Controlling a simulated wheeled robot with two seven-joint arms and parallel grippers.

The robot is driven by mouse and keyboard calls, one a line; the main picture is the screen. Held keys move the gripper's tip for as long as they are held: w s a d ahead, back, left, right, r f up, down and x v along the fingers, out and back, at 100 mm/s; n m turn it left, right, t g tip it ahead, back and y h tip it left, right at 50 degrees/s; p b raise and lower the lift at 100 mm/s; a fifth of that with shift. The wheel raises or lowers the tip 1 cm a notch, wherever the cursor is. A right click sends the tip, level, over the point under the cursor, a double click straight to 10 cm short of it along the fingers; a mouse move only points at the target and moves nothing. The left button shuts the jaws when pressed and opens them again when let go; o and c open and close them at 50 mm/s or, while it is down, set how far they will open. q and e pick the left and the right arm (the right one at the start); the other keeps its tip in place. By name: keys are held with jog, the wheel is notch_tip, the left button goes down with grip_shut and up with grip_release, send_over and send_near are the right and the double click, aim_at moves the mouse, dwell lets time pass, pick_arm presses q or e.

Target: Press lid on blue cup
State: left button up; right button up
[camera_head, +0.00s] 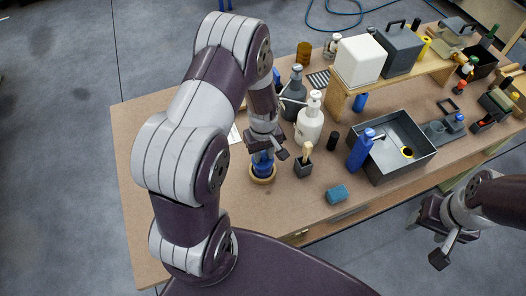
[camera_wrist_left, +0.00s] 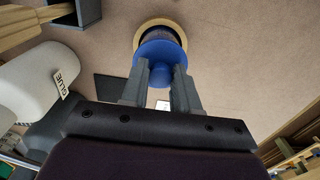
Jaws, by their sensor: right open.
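The blue cup (camera_head: 262,171) stands in a round wooden ring (camera_head: 263,180) on the table, below my left gripper (camera_head: 265,150). In the left wrist view, the blue lid (camera_wrist_left: 160,53) with its round knob is between the fingertips of my left gripper (camera_wrist_left: 160,88), which look closed on the knob. The lid hides most of the cup, and I cannot tell whether it is fully seated. The wooden ring shows behind it in the wrist view (camera_wrist_left: 158,23). My right gripper (camera_head: 427,240) is open and empty, off the table's front edge at the right.
A small dark holder with a brush (camera_head: 303,167) and a white glue bottle (camera_head: 309,120) stand close right of the cup. A blue sponge (camera_head: 337,194), a blue bottle (camera_head: 361,149) and a grey tray (camera_head: 420,150) are further right. The table left of the cup is clear.

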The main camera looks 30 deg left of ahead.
aim_at(263, 155)
pick_arm(q)
jog(key=o, duration=0.3)
notch_tip(263, 155, up, 13)
jog(key=b, duration=0.2)
jog(key=shift+f, duration=0.15)
jog(key=s+d+f+m+t+b, duration=0.1)
jog(key=s+d+f+m+b, duration=0.1)
jog(key=s+d+m, duration=0.3)
jog(key=s+m+b, duration=0.1)
jog(key=s+m, duration=0.2)
jog(key=m, duration=0.2)
jog(key=shift+s+d+f+b, duration=0.15)
jog(key=shift+s+f+b, duration=0.05)
jog(key=shift+s+b, duration=0.2)
